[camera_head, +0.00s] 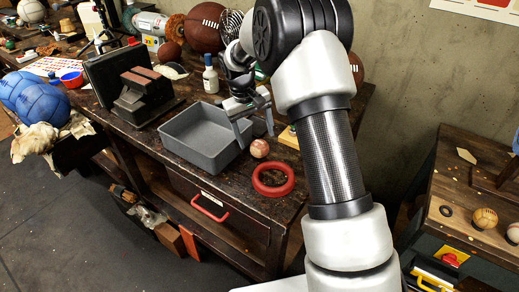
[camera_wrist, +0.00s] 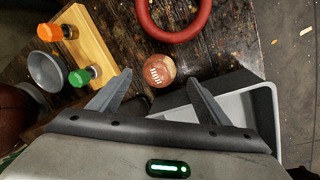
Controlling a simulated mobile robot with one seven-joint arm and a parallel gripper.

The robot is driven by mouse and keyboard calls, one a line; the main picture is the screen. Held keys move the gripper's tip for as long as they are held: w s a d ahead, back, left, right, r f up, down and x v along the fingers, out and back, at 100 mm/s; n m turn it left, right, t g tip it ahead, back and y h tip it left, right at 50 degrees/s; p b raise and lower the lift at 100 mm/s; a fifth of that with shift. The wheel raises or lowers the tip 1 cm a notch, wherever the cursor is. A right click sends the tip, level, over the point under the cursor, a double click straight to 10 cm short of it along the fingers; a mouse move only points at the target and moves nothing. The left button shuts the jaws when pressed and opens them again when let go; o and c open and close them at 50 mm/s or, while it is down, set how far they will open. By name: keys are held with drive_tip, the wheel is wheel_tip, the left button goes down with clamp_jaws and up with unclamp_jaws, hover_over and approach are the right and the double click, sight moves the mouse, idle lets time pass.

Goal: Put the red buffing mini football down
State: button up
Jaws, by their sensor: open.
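A small reddish-brown ball with pale markings (camera_head: 260,148), which I take for the red buffing mini football, is on the dark wooden bench (camera_head: 232,187), between the grey tray and a red ring. It also shows in the wrist view (camera_wrist: 159,71), ahead of my gripper's opening. My gripper (camera_head: 253,130) is open, pointing down by the tray's right side. In the wrist view its fingers (camera_wrist: 160,78) are spread on either side of the ball, with gaps showing, so neither finger visibly touches it.
The empty grey tray (camera_head: 178,140) stands left of the ball. The red ring (camera_head: 273,192) lies near the bench's front edge. A wooden rack with orange- and green-capped bottles (camera_wrist: 80,45) is close by. A white bottle (camera_head: 210,80) and a brown football (camera_head: 205,27) stand behind.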

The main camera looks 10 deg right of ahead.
sight(258, 141)
drive_tip(key=f, duration=0.3)
drive_tip(key=d+f, duration=0.1)
drive_tip(key=f, duration=0.1)
drive_tip(key=shift+w, duration=0.25)
drive_tip(key=shift+c, duration=0.5)
drive_tip(key=c, duration=1.1)
drive_tip(key=shift+c, duration=0.4)
drive_tip(key=shift+r, duration=0.15)
